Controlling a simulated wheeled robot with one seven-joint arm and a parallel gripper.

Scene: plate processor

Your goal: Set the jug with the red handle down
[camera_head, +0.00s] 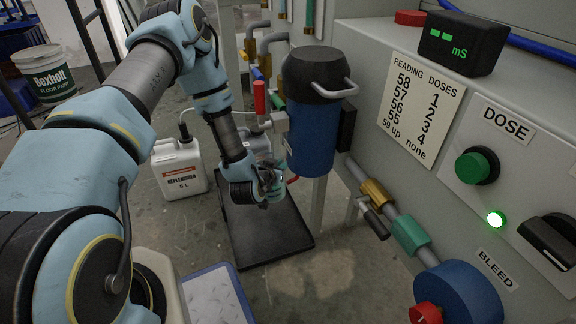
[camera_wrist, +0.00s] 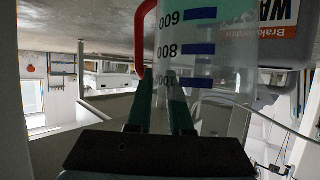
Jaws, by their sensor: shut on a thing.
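The jug (camera_wrist: 215,55) is clear, with blue bands and numbers that read upside down in the wrist view, where the floor is at the top. A pale green tint shows at its base end. Its red handle (camera_wrist: 143,40) is at the jaws. My gripper (camera_wrist: 160,85) is shut on the jug, with both dark green fingers at the handle side. The jug is mostly hidden there. I cannot tell whether its base touches anything.
The black tray (camera_head: 262,240) lies on the floor with its front part bare. A white replenisher canister (camera_head: 180,168) stands left of it. The blue cylinder (camera_head: 312,135), pipes and grey machine with the dose panel (camera_head: 500,130) stand to the right. A white bucket (camera_head: 45,75) is farther back.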

